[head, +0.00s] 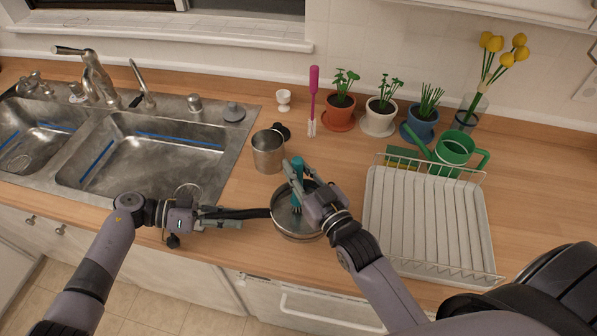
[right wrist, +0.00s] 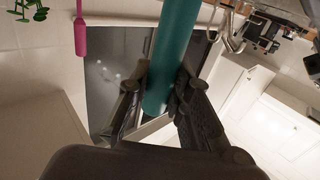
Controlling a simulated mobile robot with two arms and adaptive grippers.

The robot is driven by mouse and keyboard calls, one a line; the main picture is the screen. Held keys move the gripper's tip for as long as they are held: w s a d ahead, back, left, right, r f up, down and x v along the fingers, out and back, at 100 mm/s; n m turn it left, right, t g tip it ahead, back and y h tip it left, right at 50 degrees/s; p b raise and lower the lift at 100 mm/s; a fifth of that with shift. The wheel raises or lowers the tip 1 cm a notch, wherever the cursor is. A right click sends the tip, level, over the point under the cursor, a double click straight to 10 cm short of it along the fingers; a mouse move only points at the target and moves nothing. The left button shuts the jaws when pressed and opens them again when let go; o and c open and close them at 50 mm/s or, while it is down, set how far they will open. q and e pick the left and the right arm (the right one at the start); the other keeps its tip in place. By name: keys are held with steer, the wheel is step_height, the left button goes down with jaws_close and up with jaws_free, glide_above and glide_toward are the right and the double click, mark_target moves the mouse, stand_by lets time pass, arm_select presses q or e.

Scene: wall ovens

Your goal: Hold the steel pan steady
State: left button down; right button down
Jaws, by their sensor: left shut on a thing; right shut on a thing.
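The steel pan (head: 284,226) sits on the wooden counter in the middle of the head view, its black handle (head: 255,213) pointing left. My left gripper (head: 222,217) is shut on this handle, left of the pan's bowl. My right gripper (head: 300,182) is over the pan and shut on a teal handled tool (head: 297,166), which stands roughly upright in the pan. The teal handle also shows between the fingers in the right wrist view (right wrist: 172,50). My right gripper covers part of the pan, and the tool's lower end is partly hidden.
A steel pot (head: 268,152) stands just behind the pan. A white dish rack (head: 430,215) is close on the right, with a green watering can (head: 453,150) behind it. The sink (head: 140,155) is at left. Potted plants and a pink brush (head: 313,95) line the back.

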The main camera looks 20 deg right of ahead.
steer(key=s+a, duration=0.1)
steer(key=s, duration=0.6)
step_height(320, 180, up, 8)
stand_by(0.7)
steer(key=shift+w, duration=0.1)
arm_select(q)
steer(key=c, duration=1.4)
jaws_free()
steer(key=shift+a, duration=0.1)
